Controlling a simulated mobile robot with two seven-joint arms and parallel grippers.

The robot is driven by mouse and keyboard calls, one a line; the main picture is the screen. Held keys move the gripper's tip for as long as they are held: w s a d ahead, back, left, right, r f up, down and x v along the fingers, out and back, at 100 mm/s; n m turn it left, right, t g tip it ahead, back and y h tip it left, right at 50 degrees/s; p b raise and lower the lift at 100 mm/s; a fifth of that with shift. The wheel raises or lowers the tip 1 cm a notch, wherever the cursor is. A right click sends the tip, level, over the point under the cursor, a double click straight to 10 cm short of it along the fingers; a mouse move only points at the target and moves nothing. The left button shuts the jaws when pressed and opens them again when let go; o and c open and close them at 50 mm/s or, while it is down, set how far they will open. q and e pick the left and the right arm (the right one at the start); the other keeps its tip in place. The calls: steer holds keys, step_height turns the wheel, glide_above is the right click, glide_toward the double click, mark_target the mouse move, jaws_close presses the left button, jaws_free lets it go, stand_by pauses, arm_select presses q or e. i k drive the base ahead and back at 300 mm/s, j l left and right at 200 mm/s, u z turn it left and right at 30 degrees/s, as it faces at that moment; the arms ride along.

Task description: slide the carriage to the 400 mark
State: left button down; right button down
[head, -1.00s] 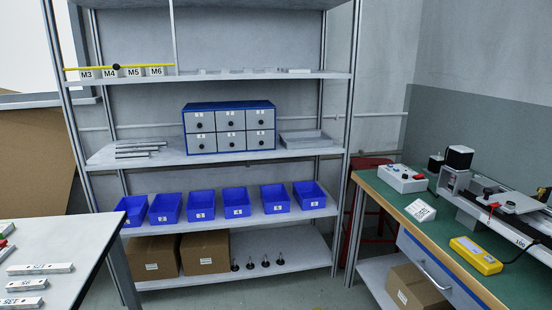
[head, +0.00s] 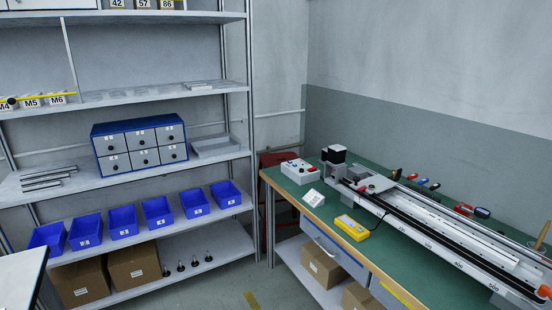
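The linear rail (head: 440,235) of the gantry lies along the green-topped bench at the right. The carriage (head: 376,184), a grey plate with a small red part beside it, sits near the far left end of the rail, close to the black motor block (head: 335,154). Small number labels run along the rail's front edge; one further toward the near right appears to read 400 (head: 459,265), and the last seems to read 500 (head: 493,287). The labels are too small to read surely. Neither of my grippers is in view.
On the bench stand a grey control box (head: 299,171), a white label card (head: 313,198) and a yellow handheld device (head: 351,228). Several coloured-handled tools (head: 430,184) lie behind the rail. A shelf unit (head: 250,120) with blue bins stands left. Floor is visible between shelf and bench.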

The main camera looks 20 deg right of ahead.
mark_target(377, 184)
steer(key=z, duration=1.35)
steer(key=i+j+z, duration=0.1)
steer(key=z, duration=0.25)
steer(key=j+z, duration=0.1)
steer(key=z, duration=0.25)
steer(key=i+j+z, duration=0.15)
steer(key=z, duration=0.15)
steer(key=i+j+z, duration=0.1)
steer(key=j+z, duration=0.15)
steer(key=j, duration=0.15)
steer(key=j+z, duration=0.25)
steer(key=j, duration=0.15)
steer(key=j+z, duration=0.1)
steer(key=j, duration=0.35)
steer(key=i+j, duration=0.1)
steer(key=j, duration=0.3)
steer(key=i+z, duration=0.05)
